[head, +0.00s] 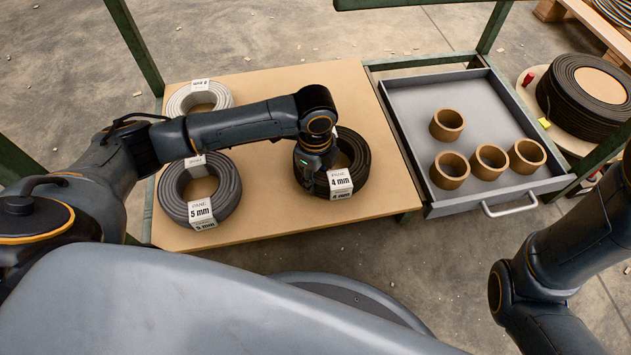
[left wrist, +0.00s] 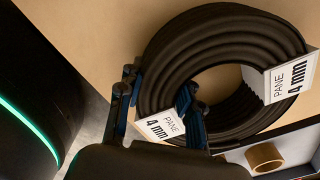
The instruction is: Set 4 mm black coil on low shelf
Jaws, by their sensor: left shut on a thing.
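The black coil (head: 354,150) with white 4 mm labels is at the right part of a tan board (head: 265,130) in the head view. In the left wrist view the black coil (left wrist: 165,62) shows large, with two 4 mm labels. My left gripper (head: 314,176) is shut on the left side of its ring; the blue-edged fingers (left wrist: 158,104) straddle the ring's wall in the wrist view. Whether the coil rests on the board or hangs just above it, I cannot tell. My right gripper is out of view; only part of that arm shows at the right.
A grey coil (head: 172,196) labelled 5 mm and a lighter coil (head: 182,103) lie on the board's left side. A grey drawer (head: 408,105) right of it holds several brown rings (head: 448,124). Green posts (head: 131,42) frame the board. A large black cable reel (head: 560,98) stands far right.

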